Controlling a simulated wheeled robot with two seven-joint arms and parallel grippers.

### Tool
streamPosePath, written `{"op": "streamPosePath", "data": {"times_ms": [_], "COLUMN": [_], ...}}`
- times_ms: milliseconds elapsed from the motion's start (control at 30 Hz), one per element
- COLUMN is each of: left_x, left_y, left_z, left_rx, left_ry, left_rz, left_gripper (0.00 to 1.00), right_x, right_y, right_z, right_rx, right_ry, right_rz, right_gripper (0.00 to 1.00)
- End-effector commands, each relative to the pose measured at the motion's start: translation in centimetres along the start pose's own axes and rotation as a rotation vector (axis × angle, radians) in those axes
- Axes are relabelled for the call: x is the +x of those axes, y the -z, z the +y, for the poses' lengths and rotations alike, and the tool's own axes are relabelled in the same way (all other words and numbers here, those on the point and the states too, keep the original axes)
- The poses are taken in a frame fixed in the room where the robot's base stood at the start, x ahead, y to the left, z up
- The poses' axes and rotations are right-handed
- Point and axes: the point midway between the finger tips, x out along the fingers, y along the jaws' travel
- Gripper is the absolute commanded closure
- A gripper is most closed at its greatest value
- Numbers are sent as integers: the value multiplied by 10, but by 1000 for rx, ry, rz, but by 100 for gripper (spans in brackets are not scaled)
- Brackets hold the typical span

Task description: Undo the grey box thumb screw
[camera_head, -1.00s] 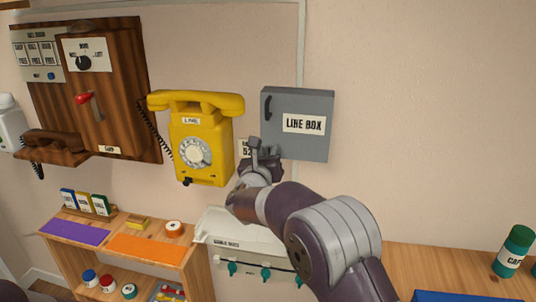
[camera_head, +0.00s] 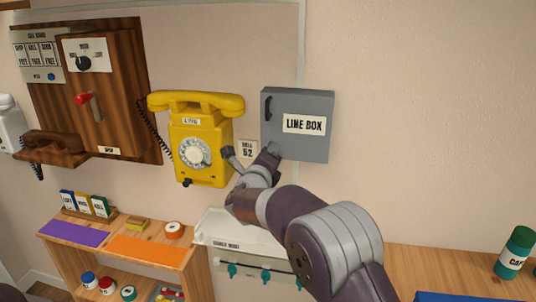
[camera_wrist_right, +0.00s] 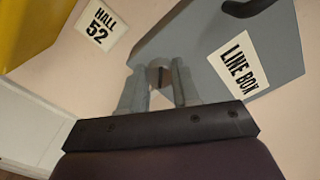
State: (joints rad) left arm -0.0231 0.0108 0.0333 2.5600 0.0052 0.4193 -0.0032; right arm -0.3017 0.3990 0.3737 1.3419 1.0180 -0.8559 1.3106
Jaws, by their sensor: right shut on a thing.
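The grey line box (camera_head: 300,145) hangs on the wall right of the yellow phone, with a dark handle at its upper left. My right gripper (camera_head: 251,157) is at the box's lower left corner. In the right wrist view the gripper (camera_wrist_right: 160,85) has its fingers on either side of a small round slotted thumb screw (camera_wrist_right: 160,75) at the grey box (camera_wrist_right: 206,50), and is shut on it. In the head view the gripper hides the screw. My left gripper is out of view.
The yellow dial phone (camera_head: 203,140) hangs close left of my gripper, with a "HALL 52" tag (camera_head: 248,149) between it and the box. Below are a white panel with teal knobs (camera_head: 240,240) and a wooden shelf (camera_head: 190,232). The wall right of the box is bare.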

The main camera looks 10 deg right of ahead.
Motion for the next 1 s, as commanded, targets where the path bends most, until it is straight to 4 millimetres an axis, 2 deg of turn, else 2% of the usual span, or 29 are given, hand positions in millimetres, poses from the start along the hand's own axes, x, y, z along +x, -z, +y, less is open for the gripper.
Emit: {"op": "streamPosePath", "data": {"times_ms": [467, 1000], "left_x": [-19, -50], "left_y": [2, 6], "left_z": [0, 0], "left_rx": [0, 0], "left_ry": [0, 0], "left_rz": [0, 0], "left_gripper": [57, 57], "right_x": [0, 0], "right_y": [-1, -1], "right_z": [0, -1], "right_rx": [-452, -966], "right_ry": [-2, -2], "right_rz": [0, -1], "right_gripper": [100, 100]}}
